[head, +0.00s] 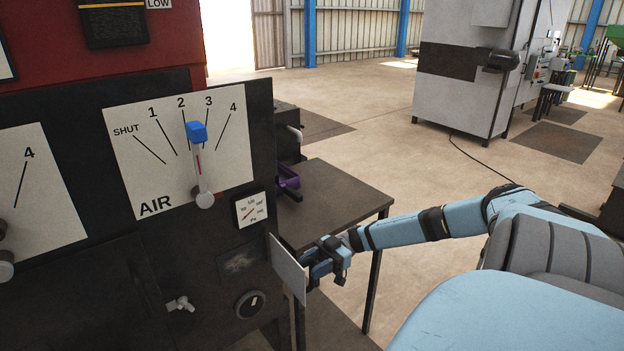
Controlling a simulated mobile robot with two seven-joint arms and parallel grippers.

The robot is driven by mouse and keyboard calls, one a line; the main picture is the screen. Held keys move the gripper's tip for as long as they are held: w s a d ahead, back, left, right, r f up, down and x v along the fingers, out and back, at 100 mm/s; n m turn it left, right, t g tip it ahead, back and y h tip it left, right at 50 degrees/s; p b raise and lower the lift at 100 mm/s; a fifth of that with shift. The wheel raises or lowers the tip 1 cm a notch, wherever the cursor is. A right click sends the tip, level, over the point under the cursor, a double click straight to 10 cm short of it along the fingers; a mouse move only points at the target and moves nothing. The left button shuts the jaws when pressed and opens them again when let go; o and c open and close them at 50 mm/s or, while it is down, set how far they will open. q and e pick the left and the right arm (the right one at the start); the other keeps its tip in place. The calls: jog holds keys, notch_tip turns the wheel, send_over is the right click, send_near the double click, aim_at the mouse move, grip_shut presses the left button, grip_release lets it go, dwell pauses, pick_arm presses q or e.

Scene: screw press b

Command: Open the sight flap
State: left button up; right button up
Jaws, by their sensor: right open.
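A flat grey plate, which looks like the sight flap (288,268), stands out from the dark front panel (165,255) near its right edge, at an angle to the panel face. To its left, a round dark-ringed port (250,304) with a small pale mark shows uncovered. My right gripper (310,266) is open, close against the plate's right side. The plate hides part of the fingertips, so I cannot tell whether they touch it. My left gripper is out of view.
The AIR lever with a blue grip (197,133) points between 2 and 3. A small gauge (251,209) and a pale tap (181,304) are on the panel. A dark table (345,195) with a purple object (288,181) stands behind my right gripper.

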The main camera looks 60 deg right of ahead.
jog(key=b+v, duration=0.2)
jog(key=v, duration=1.1)
jog(key=shift+d, duration=0.35)
